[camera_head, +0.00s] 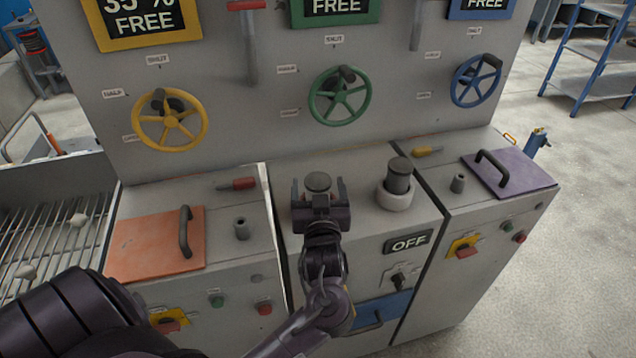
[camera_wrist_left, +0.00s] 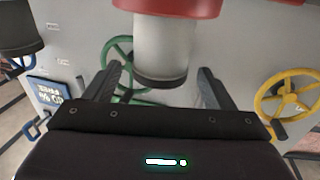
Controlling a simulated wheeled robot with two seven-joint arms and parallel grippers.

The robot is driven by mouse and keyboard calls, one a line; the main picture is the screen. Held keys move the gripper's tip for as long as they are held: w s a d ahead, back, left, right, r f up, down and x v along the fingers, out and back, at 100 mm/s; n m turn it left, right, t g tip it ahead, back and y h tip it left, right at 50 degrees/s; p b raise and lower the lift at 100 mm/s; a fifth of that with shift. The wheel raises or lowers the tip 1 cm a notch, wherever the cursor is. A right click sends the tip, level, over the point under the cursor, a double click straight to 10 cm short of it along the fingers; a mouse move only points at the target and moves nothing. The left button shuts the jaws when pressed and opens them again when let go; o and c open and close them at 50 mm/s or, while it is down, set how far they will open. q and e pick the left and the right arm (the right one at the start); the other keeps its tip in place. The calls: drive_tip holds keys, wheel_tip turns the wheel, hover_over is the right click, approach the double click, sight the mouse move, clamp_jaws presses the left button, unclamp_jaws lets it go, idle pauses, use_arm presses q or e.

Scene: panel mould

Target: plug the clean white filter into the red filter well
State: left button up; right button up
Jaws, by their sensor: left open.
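The clean white filter (camera_wrist_left: 165,45) stands upright with its dark cap toward my left gripper (camera_wrist_left: 160,72). Its other end meets the red filter well (camera_wrist_left: 170,5); I cannot tell how deep it sits. In the head view its dark cap (camera_head: 318,181) shows between the fingers of my left gripper (camera_head: 319,192), and the arm hides the red well. The left gripper is open, with a gap between each finger and the filter. A grey, dark-capped filter (camera_head: 397,178) stands in a white collar (camera_head: 395,200) to the right. My right gripper is not in view.
The back panel carries yellow (camera_head: 170,120), green (camera_head: 340,96) and blue (camera_head: 475,80) handwheels. An orange lid (camera_head: 150,245) lies left and a purple lid (camera_head: 510,175) right. A red-handled tool (camera_head: 240,184) lies behind. An OFF display (camera_head: 408,242) is on the front.

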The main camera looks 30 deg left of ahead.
use_arm(q)
drive_tip(key=b+v, duration=0.1)
drive_tip(key=v, duration=0.4)
drive_tip(key=shift+s+d, duration=0.1)
drive_tip(key=shift+d, duration=0.05)
idle(0.3)
